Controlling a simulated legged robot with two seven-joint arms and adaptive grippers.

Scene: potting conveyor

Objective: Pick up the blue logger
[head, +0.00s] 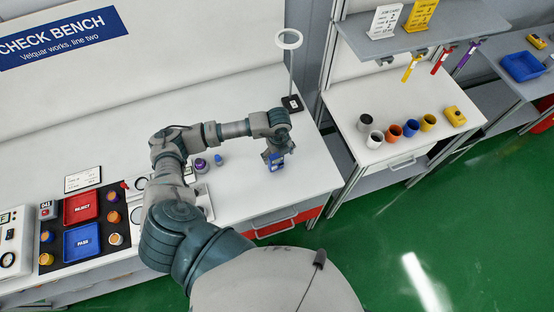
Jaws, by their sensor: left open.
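The blue logger (277,162) is a small boxy blue thing on the white bench top (318,178), near the bench's right end. My left gripper (273,158) points down right at the logger, with its fingers open around or just over it. The gripper partly hides the logger. I cannot tell whether the fingers touch it. My right gripper is not in view.
A magnifier lamp (289,40) stands behind the gripper. A purple-topped pot (201,165) and a small blue item (218,159) are to the left. Red (81,207) and blue (82,241) trays lie at the left. A gap separates the bench from a table with several cups (394,132).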

